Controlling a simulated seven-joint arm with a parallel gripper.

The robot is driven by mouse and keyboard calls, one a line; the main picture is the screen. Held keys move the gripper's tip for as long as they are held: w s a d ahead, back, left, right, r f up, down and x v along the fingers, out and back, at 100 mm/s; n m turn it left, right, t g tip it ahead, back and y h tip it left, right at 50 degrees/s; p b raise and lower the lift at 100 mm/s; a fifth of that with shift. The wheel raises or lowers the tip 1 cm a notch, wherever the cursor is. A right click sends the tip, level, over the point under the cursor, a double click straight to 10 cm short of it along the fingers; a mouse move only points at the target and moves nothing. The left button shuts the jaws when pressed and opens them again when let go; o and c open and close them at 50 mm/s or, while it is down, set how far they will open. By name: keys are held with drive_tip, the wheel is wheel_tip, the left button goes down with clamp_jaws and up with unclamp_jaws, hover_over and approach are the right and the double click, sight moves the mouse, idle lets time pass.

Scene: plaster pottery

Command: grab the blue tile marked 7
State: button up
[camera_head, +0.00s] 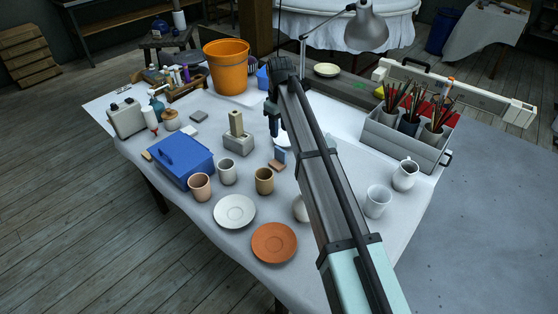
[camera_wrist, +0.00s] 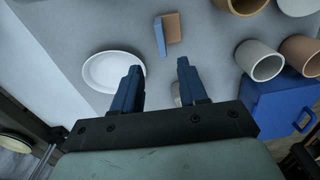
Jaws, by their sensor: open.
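A small blue tile (camera_head: 280,154) stands on edge on the table, against a small brown piece (camera_head: 276,165). In the wrist view the blue tile (camera_wrist: 159,38) shows as a narrow strip beside the brown piece (camera_wrist: 173,28). No number can be read on it. My gripper (camera_head: 273,122) hangs above the table, behind the tile in the head view. In the wrist view my gripper (camera_wrist: 158,67) is open and empty, and the tile appears beyond the fingertips, roughly between them. My arm hides part of the table right of the tile.
A white dish (camera_wrist: 113,71) lies near the left finger. Beige and brown cups (camera_head: 264,180) stand near the tile. A grey block (camera_head: 238,144), blue box (camera_head: 181,160), terracotta plate (camera_head: 274,243), orange bucket (camera_head: 226,68) and pencil caddy (camera_head: 395,142) surround the area.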

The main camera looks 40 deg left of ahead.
sight(281, 149)
wheel_tip(281, 149, down, 5)
drive_tip(key=shift+r, duration=0.2)
drive_tip(key=shift+s+d+f, duration=0.1)
drive_tip(key=shift+d+f, duration=0.1)
drive_tip(key=shift+f, duration=1.1)
drive_tip(key=shift+s+d+f, duration=0.1)
drive_tip(key=shift+d+f, duration=0.1)
drive_tip(key=shift+f, duration=1.1)
drive_tip(key=shift+c, duration=0.3)
clamp_jaws()
